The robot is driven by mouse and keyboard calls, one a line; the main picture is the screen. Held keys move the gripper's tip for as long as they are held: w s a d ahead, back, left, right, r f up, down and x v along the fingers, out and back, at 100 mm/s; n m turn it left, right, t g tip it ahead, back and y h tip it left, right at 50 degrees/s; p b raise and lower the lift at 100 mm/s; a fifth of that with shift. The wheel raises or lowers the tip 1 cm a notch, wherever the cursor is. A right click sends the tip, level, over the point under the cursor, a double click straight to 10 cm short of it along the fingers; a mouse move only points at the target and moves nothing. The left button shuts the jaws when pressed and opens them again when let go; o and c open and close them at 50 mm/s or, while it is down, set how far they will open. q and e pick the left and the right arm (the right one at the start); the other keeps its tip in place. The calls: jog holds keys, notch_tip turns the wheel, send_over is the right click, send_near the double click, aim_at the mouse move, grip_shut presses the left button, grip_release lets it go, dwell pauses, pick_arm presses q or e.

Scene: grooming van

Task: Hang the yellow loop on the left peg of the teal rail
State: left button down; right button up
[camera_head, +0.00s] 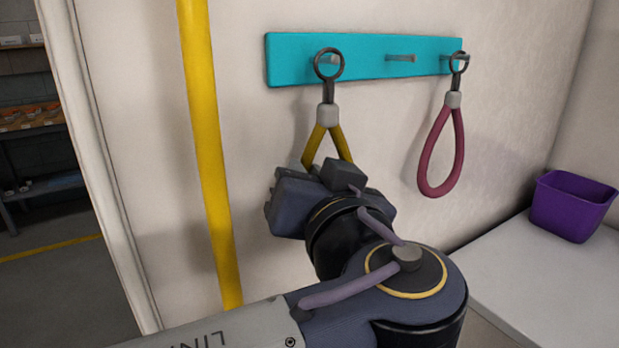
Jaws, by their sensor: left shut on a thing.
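The teal rail (365,60) is fixed to the wall and carries three pegs. The yellow loop (337,143) hangs down from a grey collar and a dark metal ring (328,64). The ring overlaps the left peg in the picture; I cannot tell whether it is around the peg or just in front of it. My left gripper (318,178) is below the rail, shut on the lower part of the yellow loop, which its fingers hide. My right gripper is not in view.
A dark pink loop (459,150) hangs by its ring from the right peg. The middle peg (400,58) is bare. A purple bin (570,207) stands on a white counter (556,275) at right. A yellow upright pole (207,150) stands left of the rail.

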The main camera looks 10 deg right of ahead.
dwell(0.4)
pick_arm(q)
jog(key=c, duration=1.3)
grip_release()
